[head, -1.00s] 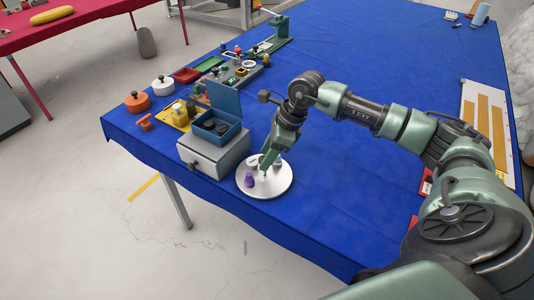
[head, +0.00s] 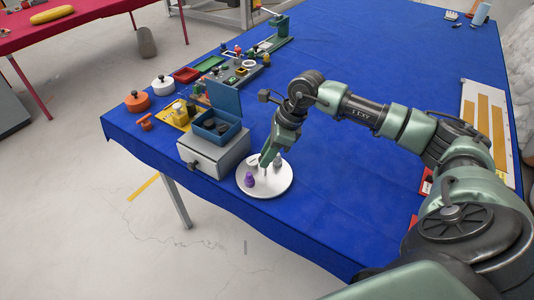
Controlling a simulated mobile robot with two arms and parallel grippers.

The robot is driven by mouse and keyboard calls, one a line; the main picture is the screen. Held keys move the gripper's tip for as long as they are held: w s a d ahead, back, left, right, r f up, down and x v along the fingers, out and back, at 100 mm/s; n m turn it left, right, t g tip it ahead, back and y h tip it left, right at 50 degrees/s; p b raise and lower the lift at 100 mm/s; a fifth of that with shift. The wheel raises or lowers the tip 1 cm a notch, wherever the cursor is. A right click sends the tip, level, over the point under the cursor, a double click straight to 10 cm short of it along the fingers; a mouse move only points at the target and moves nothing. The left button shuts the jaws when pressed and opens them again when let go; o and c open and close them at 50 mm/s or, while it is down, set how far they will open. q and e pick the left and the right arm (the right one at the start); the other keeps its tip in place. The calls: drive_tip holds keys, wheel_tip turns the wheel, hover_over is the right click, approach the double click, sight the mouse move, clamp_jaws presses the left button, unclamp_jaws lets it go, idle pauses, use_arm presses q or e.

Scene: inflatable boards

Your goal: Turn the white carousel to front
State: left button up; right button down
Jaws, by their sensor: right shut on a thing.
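The white carousel (head: 268,189) is a round white disc near the front left edge of the blue table. A small purple piece (head: 249,180) stands on its left front part. A pale grey piece (head: 252,161) stands toward its back left, and another small grey piece (head: 278,163) stands at its back right. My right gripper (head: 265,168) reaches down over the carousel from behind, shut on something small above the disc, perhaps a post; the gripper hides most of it. My left gripper is not in view.
A grey drawer box (head: 203,158) with an open blue box (head: 217,130) on top stands just left of the carousel. Orange (head: 137,102) and white (head: 163,86) pots, trays and a fixture line the left edge.

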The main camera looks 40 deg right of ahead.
drive_tip(key=shift+r, duration=0.1)
idle(0.5)
drive_tip(key=n+b, duration=0.1)
drive_tip(key=b, duration=0.1)
drive_tip(key=shift+w+f+n+b, duration=0.2)
drive_tip(key=shift+f+n+b, duration=0.1)
drive_tip(key=shift+n, duration=0.1)
drive_tip(key=shift+r+n+g+y+b, duration=0.3)
drive_tip(key=shift+n+g, duration=0.1)
drive_tip(key=shift+n, duration=0.2)
drive_tip(key=c, duration=1.1)
unclamp_jaws()
drive_tip(key=shift+s, duration=0.1)
